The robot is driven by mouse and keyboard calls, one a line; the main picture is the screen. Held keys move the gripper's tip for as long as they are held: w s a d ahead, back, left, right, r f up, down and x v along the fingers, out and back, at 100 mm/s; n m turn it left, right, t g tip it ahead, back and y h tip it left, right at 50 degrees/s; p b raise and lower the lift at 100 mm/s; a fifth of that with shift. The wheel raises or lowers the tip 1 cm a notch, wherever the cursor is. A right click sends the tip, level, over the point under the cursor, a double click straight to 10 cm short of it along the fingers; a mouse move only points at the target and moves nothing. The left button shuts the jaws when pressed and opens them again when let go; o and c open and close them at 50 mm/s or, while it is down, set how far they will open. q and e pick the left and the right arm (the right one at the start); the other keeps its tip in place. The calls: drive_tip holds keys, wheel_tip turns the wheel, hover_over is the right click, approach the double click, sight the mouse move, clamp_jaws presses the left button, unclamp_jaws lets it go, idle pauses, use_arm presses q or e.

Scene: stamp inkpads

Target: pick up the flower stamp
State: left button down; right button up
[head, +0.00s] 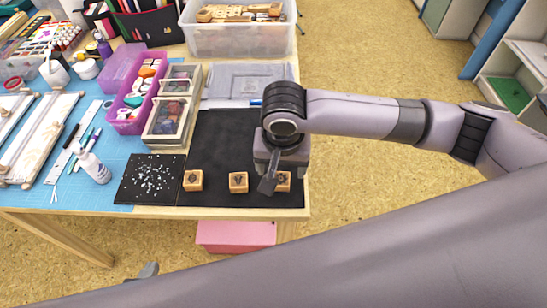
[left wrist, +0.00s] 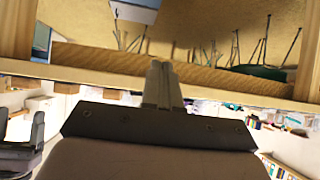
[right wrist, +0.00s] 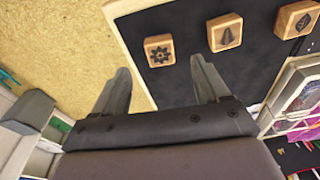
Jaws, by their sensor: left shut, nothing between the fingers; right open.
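The flower stamp (right wrist: 159,51) is a wooden block with a dark flower on top. It lies on the black mat (head: 215,140) near the table's right edge. In the head view the flower stamp (head: 285,183) is partly hidden behind my right gripper (head: 270,178). In the right wrist view my right gripper (right wrist: 160,80) is open and empty, and the flower stamp appears just beyond its fingertips, between their lines. My left gripper (left wrist: 163,82) is shut and empty, facing a wooden table beam; its tip also shows low in the head view (head: 148,271).
Two other wooden stamps, a middle one (head: 238,182) and a left one (head: 193,180), lie in the same row. A speckled black square (head: 150,180) is left of them. Inkpad boxes (head: 170,118) and a clear bin (head: 238,38) stand farther back.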

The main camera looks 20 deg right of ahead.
sight(281, 179)
drive_tip(key=shift+w+d, duration=0.1)
drive_tip(key=shift+w, duration=0.25)
drive_tip(key=shift+w+f, duration=0.15)
drive_tip(key=shift+f, duration=0.1)
drive_tip(key=f, duration=0.6)
drive_tip(key=shift+w+d+f, duration=0.2)
drive_tip(key=c, duration=1.1)
